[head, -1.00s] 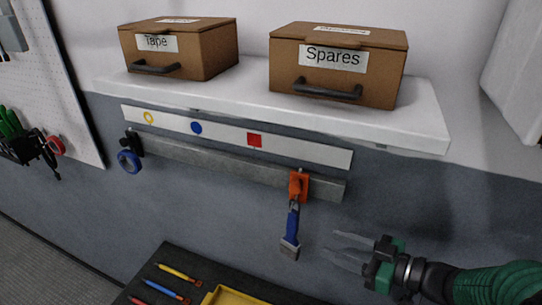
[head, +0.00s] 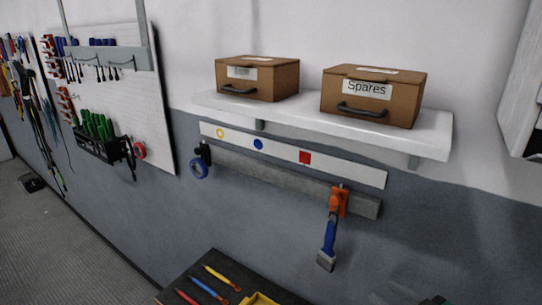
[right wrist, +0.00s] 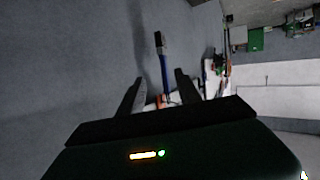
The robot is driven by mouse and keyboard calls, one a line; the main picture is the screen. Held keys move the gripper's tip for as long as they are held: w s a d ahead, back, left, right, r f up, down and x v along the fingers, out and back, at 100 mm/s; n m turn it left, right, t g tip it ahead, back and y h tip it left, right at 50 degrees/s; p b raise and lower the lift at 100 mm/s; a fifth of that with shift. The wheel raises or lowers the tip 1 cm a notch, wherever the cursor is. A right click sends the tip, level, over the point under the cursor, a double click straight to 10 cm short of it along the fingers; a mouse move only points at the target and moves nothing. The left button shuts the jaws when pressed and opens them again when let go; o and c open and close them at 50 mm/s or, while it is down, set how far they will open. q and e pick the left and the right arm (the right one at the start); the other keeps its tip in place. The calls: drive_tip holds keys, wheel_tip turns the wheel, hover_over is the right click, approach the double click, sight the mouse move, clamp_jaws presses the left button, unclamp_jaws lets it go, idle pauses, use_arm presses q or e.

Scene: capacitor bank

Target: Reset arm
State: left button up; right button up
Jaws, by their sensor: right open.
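My right gripper (head: 408,300) shows only in part at the bottom edge of the head view, below and to the right of the blue-handled brush (head: 328,246). In the right wrist view my right gripper (right wrist: 158,92) has its two dark fingers apart, with nothing held between them. The brush (right wrist: 163,70) shows beyond the fingers in that view, apart from them. In the head view the brush hangs from an orange clip (head: 339,202) on the grey rail (head: 280,175). My left gripper is in neither view.
A white shelf (head: 433,140) holds a box labelled Spares (head: 372,98) and another box (head: 257,78). A blue tape roll (head: 199,168) hangs at the rail's left end. Below are several coloured pens (head: 210,289) and a yellow tray (head: 258,299). A pegboard (head: 150,110) with tools is at left.

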wheel_tip(320, 180, down, 8)
drive_tip(key=s+d+m+g+h, duration=0.1)
drive_tip(key=d+m+g+h, duration=0.2)
drive_tip(key=h, duration=0.4)
drive_tip(key=s+a+f+m+g+y, duration=0.1)
drive_tip(key=s+a+f+m+g, duration=0.1)
drive_tip(key=s+a+f+g, duration=0.3)
drive_tip(key=s+a+f+m+g, duration=0.1)
drive_tip(key=s+a+f+g, duration=0.1)
drive_tip(key=s+a, duration=0.4)
use_arm(q)
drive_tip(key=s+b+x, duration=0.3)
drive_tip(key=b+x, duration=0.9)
drive_tip(key=b, duration=0.1)
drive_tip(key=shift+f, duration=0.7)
use_arm(e)
wheel_tip(320, 180, down, 14)
drive_tip(key=s+d, duration=0.1)
drive_tip(key=shift+s+d, duration=0.15)
drive_tip(key=shift+s, duration=0.25)
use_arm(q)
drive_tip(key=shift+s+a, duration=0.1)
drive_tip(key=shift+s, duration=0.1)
use_arm(e)
drive_tip(key=shift+r, duration=0.1)
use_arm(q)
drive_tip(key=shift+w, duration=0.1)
use_arm(e)
drive_tip(key=shift+w, duration=0.1)
